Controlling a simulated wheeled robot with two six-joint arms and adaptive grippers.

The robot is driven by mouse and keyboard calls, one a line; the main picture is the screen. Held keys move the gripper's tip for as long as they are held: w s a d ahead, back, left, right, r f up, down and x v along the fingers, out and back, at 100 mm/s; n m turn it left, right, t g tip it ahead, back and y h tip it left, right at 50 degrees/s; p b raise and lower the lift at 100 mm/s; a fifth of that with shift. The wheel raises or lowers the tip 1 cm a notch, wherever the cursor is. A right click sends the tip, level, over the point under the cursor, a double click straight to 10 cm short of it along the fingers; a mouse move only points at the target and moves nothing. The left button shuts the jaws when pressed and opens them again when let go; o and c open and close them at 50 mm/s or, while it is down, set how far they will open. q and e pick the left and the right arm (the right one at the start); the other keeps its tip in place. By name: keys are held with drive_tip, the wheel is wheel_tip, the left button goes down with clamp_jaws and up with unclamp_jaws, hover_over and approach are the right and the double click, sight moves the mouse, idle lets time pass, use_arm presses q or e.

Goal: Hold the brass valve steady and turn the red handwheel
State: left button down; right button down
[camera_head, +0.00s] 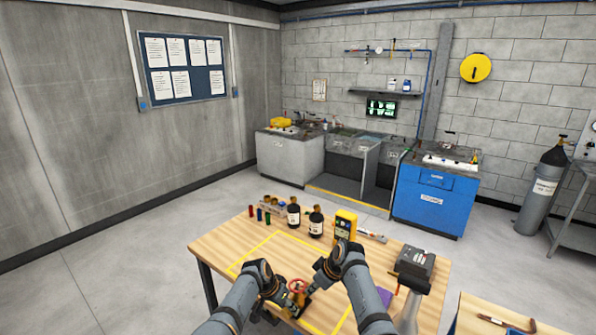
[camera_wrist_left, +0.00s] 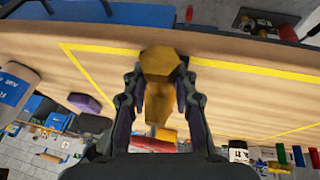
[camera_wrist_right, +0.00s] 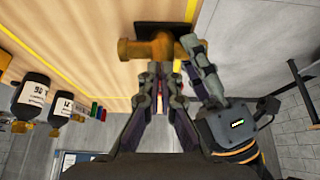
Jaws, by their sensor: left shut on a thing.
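The brass valve (camera_wrist_left: 158,100) is between the fingers of my left gripper (camera_wrist_left: 158,85), which is shut on it. The valve's brass body also shows in the right wrist view (camera_wrist_right: 148,50), above a dark base plate. The red handwheel (camera_head: 298,286) shows in the head view between my two grippers. My left gripper (camera_head: 281,294) is lower and to its left. My right gripper (camera_head: 318,283) is close on its right. In the right wrist view the right fingers (camera_wrist_right: 165,85) point toward the valve; the handwheel is mostly hidden there, and its contact with the fingers is unclear.
The wooden table (camera_head: 222,247) has a yellow taped outline. Dark bottles (camera_head: 293,215), a yellow meter (camera_head: 345,225) and small coloured cylinders (camera_head: 259,214) stand along its back. A grey device (camera_head: 415,263) is at right, with a purple block (camera_head: 385,296) nearer the arm.

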use_arm(q)
drive_tip(key=shift+d, duration=0.15)
use_arm(e)
drive_tip(key=shift+w+d, duration=0.1)
drive_tip(key=shift+w, duration=0.05)
wheel_tip(320, 180, up, 6)
drive_tip(key=shift+s+d, duration=0.25)
drive_tip(key=shift+d, duration=0.05)
idle(0.4)
use_arm(q)
drive_tip(key=c, duration=1)
unclamp_jaws()
